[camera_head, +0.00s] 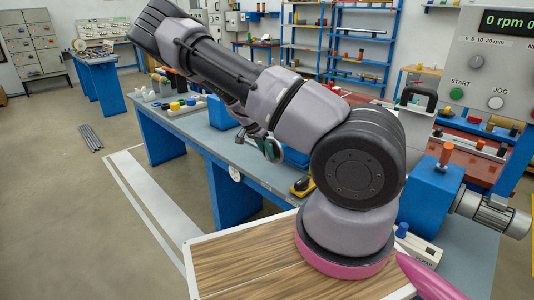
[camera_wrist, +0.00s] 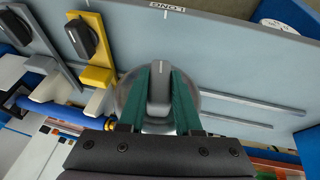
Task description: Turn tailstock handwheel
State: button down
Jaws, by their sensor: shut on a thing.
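In the wrist view, the two green fingers of my gripper (camera_wrist: 160,72) stand on either side of an upright dark grey grip (camera_wrist: 158,92) and are shut on it. The grip sits in front of a round, silvery, see-through-looking disc (camera_wrist: 192,102), which I take for the tailstock handwheel. The fingers and the gripper body hide parts of the disc. In the head view, my arm reaches left over the blue-grey bench and covers most of this area, so the grip cannot be made out there.
A yellow bracket with a dark knob (camera_wrist: 95,62) and a grey bracket with a dark knob (camera_wrist: 80,38) stand left of the disc. A grey panel marked LONG (camera_wrist: 240,60) lies behind. The control box (camera_head: 490,75) reads 0 rpm. A motor (camera_head: 490,210) stands right of my arm.

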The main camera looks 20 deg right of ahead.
jog(key=shift+g+h, duration=0.3)
jog(key=shift+g, duration=0.2)
jog(key=c, duration=0.6)
grip_release()
jog(key=v, duration=1)
jog(key=shift+a+r, duration=0.2)
jog(key=shift+r, duration=0.1)
jog(key=shift+w, duration=0.1)
